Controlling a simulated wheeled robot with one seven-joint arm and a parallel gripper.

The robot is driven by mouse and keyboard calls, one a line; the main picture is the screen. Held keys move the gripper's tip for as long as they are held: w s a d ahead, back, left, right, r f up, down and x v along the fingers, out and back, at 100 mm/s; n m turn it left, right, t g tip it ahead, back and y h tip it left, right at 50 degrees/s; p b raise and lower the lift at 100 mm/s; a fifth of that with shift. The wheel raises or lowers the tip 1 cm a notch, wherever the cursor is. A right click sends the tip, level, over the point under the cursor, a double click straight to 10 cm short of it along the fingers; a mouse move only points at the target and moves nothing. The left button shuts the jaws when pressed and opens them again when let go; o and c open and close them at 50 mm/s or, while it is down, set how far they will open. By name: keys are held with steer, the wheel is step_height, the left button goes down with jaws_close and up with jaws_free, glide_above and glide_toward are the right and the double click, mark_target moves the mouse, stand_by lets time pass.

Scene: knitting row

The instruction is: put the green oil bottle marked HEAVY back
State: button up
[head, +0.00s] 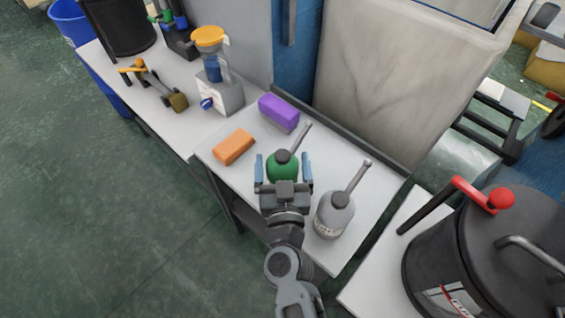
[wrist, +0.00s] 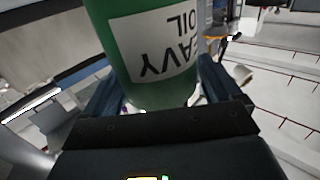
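The green oil bottle (head: 283,166), with a dark cap and a grey spout tilted up to the right, is at the white table, between my gripper's fingers. In the wrist view the green bottle (wrist: 140,75) fills the middle, its white label reading upside down, partly cut off, "AVY OIL". My gripper (head: 284,168) has one blue finger on each side of the bottle. Narrow gaps show between fingers and bottle in the head view, so it looks open around it. Whether the bottle's base touches the table is hidden.
A grey oil bottle (head: 334,212) stands close to the right of my gripper. An orange block (head: 234,146) and a purple block (head: 279,112) lie behind and left. A big dark pot (head: 480,250) is at the right. The front right of the white table (head: 375,205) is clear.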

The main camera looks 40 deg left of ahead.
steer(key=shift+o, duration=0.7)
steer(key=shift+r, duration=0.1)
steer(key=shift+r, duration=0.1)
steer(key=p+v, duration=0.1)
steer(key=v, duration=1.1)
steer(key=shift+p, duration=0.35)
stand_by(0.5)
